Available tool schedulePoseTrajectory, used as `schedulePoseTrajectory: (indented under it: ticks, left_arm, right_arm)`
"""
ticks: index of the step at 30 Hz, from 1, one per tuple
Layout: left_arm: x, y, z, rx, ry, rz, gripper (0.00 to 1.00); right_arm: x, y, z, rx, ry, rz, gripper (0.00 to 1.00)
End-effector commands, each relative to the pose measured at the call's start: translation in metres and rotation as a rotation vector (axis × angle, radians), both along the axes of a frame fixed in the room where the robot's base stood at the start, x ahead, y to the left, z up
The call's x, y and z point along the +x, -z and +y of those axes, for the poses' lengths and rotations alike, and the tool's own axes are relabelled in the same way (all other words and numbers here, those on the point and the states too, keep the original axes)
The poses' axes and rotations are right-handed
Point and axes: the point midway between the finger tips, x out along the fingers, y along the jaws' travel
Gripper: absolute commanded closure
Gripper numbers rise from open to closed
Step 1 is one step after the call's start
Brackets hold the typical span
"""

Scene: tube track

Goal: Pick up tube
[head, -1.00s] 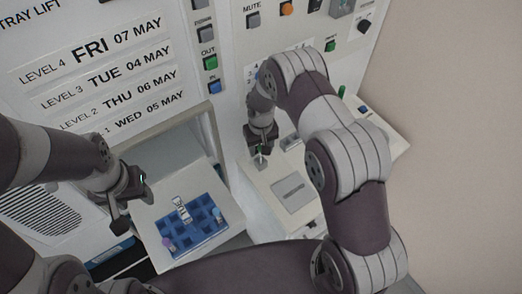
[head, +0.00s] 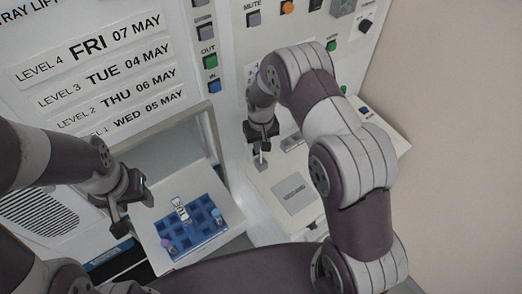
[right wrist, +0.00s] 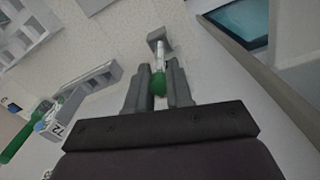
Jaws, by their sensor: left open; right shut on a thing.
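A green-capped tube (right wrist: 158,83) is between the two fingers of my right gripper (right wrist: 159,88) in the right wrist view. The gripper is shut on it, near the cap. The tube's far end is at a small grey block (right wrist: 158,38); I cannot tell whether it is still seated there. My left gripper (head: 140,187) is open and empty, left of the blue rack (head: 206,240).
The blue rack sits on a white tray and holds a purple-capped tube (head: 167,243), a blue-capped tube (head: 217,212) and a white labelled piece (head: 180,208). A flat grey panel (head: 293,194) lies on the ledge. Another green object (right wrist: 18,142) shows at left in the wrist view.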

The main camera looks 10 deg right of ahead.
Motion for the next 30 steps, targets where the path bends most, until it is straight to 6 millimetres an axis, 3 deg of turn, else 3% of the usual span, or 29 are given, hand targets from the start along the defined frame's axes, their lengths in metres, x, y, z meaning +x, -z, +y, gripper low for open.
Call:
schedulePoseTrajectory:
  ticks: [2,16,30]
  left_arm:
    - [0.000,0.015,0.000,0.000,0.000,0.000,0.49]
    - [0.000,0.050,0.000,0.000,0.000,0.000,0.49]
    - [0.000,0.048,0.000,0.000,0.000,0.000,0.49]
  right_arm:
    - [0.001,-0.010,0.000,0.000,0.000,-0.005,1.00]
    - [-0.075,-0.074,-0.072,0.000,0.003,-0.003,1.00]
    - [-0.085,-0.086,-0.079,0.000,-0.004,0.001,1.00]
